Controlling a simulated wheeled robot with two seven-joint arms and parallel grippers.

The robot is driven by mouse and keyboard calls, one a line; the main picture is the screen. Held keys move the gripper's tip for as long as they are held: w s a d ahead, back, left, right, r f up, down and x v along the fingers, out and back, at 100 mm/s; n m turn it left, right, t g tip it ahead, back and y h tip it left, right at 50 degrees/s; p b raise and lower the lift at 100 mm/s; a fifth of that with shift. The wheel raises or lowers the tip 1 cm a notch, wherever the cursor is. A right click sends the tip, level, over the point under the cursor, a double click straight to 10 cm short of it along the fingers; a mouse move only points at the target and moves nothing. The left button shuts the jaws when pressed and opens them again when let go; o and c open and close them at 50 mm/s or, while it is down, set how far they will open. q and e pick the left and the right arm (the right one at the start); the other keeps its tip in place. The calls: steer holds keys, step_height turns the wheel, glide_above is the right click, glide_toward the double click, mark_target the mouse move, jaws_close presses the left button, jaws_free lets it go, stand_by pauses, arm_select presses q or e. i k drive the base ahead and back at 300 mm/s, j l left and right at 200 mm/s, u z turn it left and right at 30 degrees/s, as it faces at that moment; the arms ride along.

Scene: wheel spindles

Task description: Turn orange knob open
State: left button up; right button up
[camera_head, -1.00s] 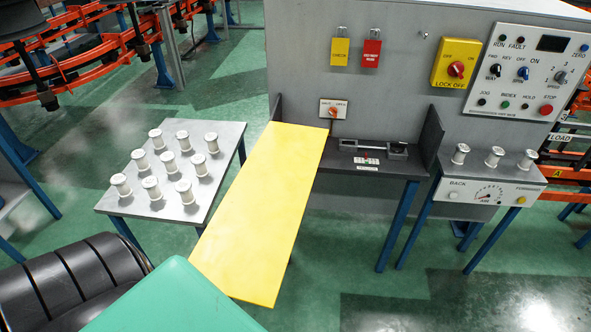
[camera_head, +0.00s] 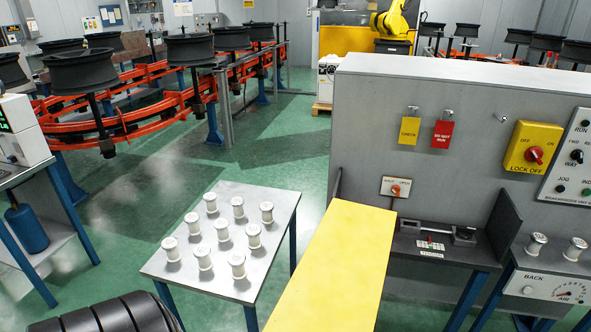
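The orange knob (camera_head: 396,190) is small and sits on a white plate (camera_head: 389,185) on the grey panel (camera_head: 450,90), just above the dark bench. The plate has small lettering on its upper part, too small to read surely. The knob's exact turn angle is too small to tell.
A long yellow board (camera_head: 340,270) slopes toward me just below the knob. A grey table (camera_head: 160,265) with several white spools stands left of it. A dark bench (camera_head: 470,258) is on the right. A yellow lock-off switch (camera_head: 533,146) hangs on the panel.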

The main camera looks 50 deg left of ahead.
mark_target(395, 190)
steer(key=j, duration=2.05)
steer(key=k+u, duration=0.05)
